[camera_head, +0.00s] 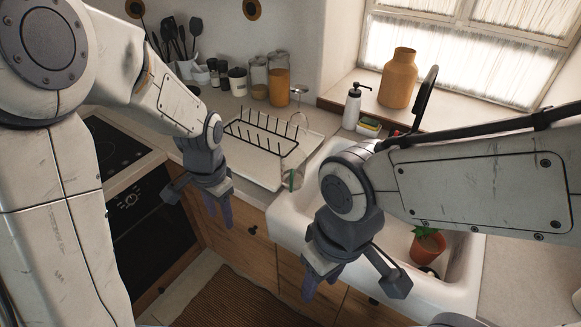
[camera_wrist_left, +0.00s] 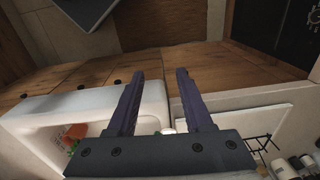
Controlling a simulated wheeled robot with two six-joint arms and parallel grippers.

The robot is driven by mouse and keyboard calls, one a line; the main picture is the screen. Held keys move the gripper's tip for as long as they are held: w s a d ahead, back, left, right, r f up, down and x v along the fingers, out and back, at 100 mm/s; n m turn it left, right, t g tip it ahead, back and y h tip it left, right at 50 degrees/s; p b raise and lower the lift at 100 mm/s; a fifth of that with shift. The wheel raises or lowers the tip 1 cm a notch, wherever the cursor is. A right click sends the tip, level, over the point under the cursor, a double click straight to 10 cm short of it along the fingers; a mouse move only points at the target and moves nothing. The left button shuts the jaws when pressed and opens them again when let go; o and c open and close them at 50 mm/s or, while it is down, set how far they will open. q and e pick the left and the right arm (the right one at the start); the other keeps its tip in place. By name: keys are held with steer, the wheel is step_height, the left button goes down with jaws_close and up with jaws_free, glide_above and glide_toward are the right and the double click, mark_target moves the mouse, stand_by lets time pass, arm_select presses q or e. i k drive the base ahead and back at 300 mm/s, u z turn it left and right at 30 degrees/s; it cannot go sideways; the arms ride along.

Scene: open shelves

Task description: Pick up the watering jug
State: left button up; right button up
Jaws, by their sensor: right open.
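An ochre jug-shaped vessel (camera_head: 398,80) stands upright on the window sill at the back right in the head view. A clear vessel (camera_head: 292,176) with something green stands by the sink's left rim; I cannot tell which of these is the watering jug. My left gripper (camera_head: 219,214) is open and empty in front of the counter, left of the sink and well away from both vessels. Its two spread fingers also show in the left wrist view (camera_wrist_left: 160,76). My right gripper (camera_head: 321,286) is open and empty in front of the sink, apart from both vessels.
A white sink (camera_head: 281,226) holds a potted plant (camera_head: 427,246), partly behind my right arm. A dish rack (camera_head: 262,133) stands left of it. A soap bottle (camera_head: 352,106), a black faucet (camera_head: 425,95) and jars (camera_head: 279,86) stand at the back. Wooden cabinets (camera_head: 253,250) front the counter.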

mark_target(292, 179)
steer(key=u, duration=1.75)
steer(key=i, duration=1.45)
steer(key=z, duration=3.4)
